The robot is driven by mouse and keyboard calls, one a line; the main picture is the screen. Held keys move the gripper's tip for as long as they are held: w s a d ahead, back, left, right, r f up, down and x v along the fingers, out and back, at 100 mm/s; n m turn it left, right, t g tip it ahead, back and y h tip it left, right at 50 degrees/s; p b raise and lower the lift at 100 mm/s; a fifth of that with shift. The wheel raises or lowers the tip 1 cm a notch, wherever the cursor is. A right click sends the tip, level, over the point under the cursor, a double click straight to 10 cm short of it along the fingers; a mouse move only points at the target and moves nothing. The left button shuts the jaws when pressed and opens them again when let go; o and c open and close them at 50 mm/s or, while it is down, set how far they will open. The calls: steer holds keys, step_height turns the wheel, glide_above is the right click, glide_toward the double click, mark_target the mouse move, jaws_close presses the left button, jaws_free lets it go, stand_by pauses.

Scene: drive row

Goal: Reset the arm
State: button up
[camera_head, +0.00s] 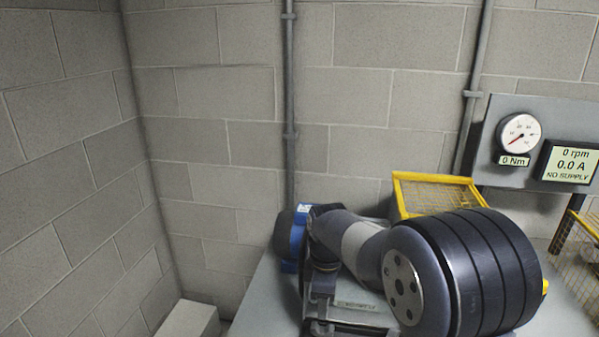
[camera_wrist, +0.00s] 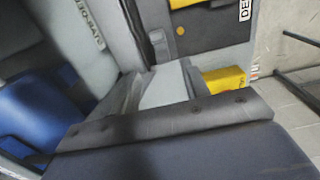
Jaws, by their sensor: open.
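My arm crosses the lower right of the head view, with a large dark banded joint close to the camera and a grey link reaching left. The far end of the arm is hard to separate from the dark parts beside the blue motor (camera_head: 289,240). A blue body (camera_wrist: 38,115) shows there at the left, beside grey surfaces.
A grey bench (camera_head: 262,300) carries the motor. A yellow mesh guard (camera_head: 433,184) stands behind my arm. A wall panel (camera_head: 492,150) holds a dial (camera_head: 519,139) reading 0 Nm and a display (camera_head: 569,163) reading 0 rpm, 0.0 A, NO SUPPLY. Block walls close the back and left.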

mark_target(323, 326)
step_height(323, 326, down, 9)
steer(key=shift+f, duration=0.1)
steer(key=shift+f+m, duration=0.1)
steer(key=shift+m, duration=0.2)
steer(key=m, duration=0.3)
steer(key=shift+p, duration=0.3)
steer(key=m, duration=0.5)
steer(key=shift+m+p, duration=0.3)
steer(key=shift+p, duration=0.1)
